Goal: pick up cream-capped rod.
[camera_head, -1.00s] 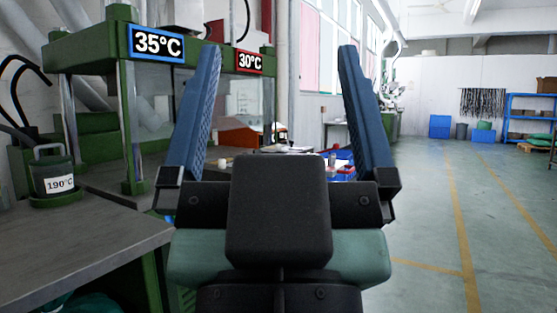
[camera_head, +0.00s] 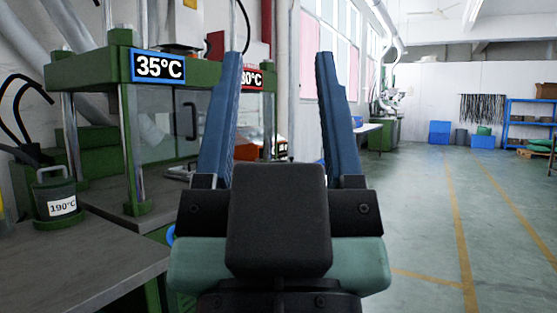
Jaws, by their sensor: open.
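My gripper (camera_head: 281,55) fills the middle of the view, with two blue ridged fingers pointing up and away from me. The fingers are apart, and no object shows held between them. I cannot make out a cream-capped rod anywhere in this view. My gripper's dark body and fingers hide much of the area straight ahead.
A green press with a 35°C sign (camera_head: 160,66) stands at the left, beside a grey worktop (camera_head: 60,262). A pot labelled 190°C (camera_head: 56,200) stands near it. A partly hidden red-framed sign (camera_head: 252,79) is behind my left finger. Open floor (camera_head: 430,210) lies to the right.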

